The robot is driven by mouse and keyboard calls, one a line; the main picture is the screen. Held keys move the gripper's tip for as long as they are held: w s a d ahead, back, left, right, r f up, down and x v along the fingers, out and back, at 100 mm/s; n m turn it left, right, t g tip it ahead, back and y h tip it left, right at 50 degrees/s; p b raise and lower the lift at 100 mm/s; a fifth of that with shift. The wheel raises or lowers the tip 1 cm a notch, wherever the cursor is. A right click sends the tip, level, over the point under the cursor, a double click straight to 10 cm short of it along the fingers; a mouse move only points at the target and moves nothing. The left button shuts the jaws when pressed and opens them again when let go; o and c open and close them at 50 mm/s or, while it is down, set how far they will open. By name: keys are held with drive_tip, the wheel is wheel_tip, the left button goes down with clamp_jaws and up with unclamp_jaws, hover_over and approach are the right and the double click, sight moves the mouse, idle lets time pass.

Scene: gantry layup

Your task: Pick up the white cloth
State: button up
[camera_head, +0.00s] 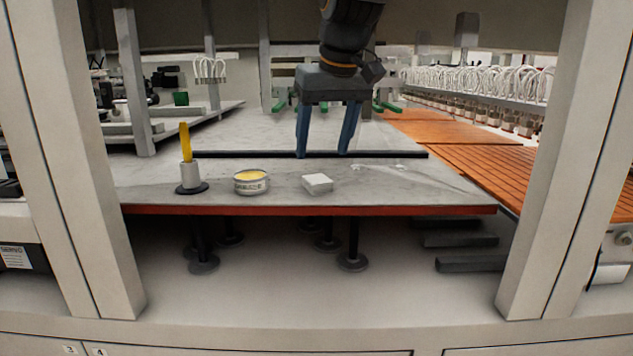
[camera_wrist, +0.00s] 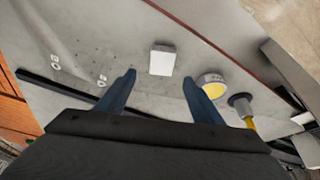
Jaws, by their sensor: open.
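The white cloth (camera_head: 317,183) is a small folded white block lying on the grey table, near its front edge. In the wrist view the cloth (camera_wrist: 162,59) lies flat, beyond my fingertips and between their lines. My gripper (camera_head: 325,155) has two blue fingers pointing down, spread apart with nothing between them. In the head view it stands above and behind the cloth. In the wrist view my gripper (camera_wrist: 160,82) is apart from the cloth. Nothing hides the cloth.
A tin with yellow contents (camera_head: 251,182) stands left of the cloth. Farther left is a white holder with a yellow upright handle (camera_head: 190,175). A dark bar (camera_head: 240,154) lies across the table behind them. The table's red front edge (camera_head: 300,210) is close to the cloth. Pale posts (camera_head: 550,180) frame the sides.

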sight(316, 177)
drive_tip(key=p+x, duration=0.2)
drive_tip(key=x, duration=0.5)
drive_tip(key=shift+a+f, duration=0.15)
drive_tip(key=shift+f, duration=0.05)
drive_tip(key=c, duration=1.2)
wheel_tip(316, 177, up, 10)
drive_tip(key=b, duration=0.1)
drive_tip(key=shift+b, duration=0.35)
